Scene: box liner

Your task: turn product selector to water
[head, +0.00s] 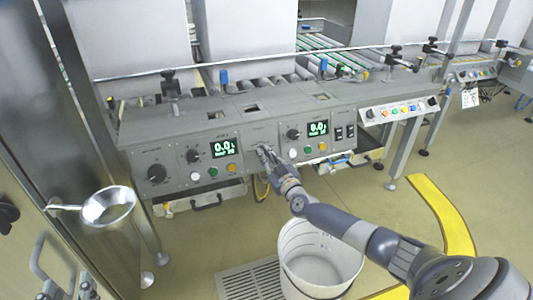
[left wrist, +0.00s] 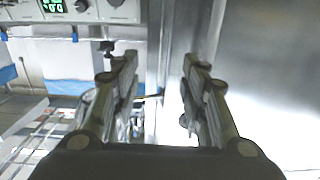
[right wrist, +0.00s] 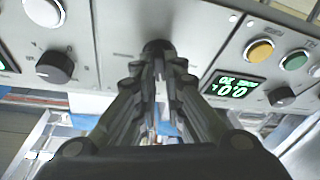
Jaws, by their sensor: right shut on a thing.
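The product selector seems to be the dark knob (right wrist: 157,46) on the middle grey panel between the two displays. My right gripper (right wrist: 158,66) is shut on it, with its fingers on the knob's two sides. In the head view the right gripper (head: 266,155) reaches the panel's front and hides the knob. The labels around the knob are too small to read, so its setting cannot be told. My left gripper (left wrist: 158,66) is open and empty in the left wrist view, near a bare metal surface and apart from the panel.
The left display (head: 224,149) and right display (head: 318,128) sit either side, with knobs and coloured buttons. A white bucket (head: 318,262) stands on the floor below my right arm. A metal funnel (head: 108,207) stands at the left. A roller conveyor (head: 325,52) runs behind.

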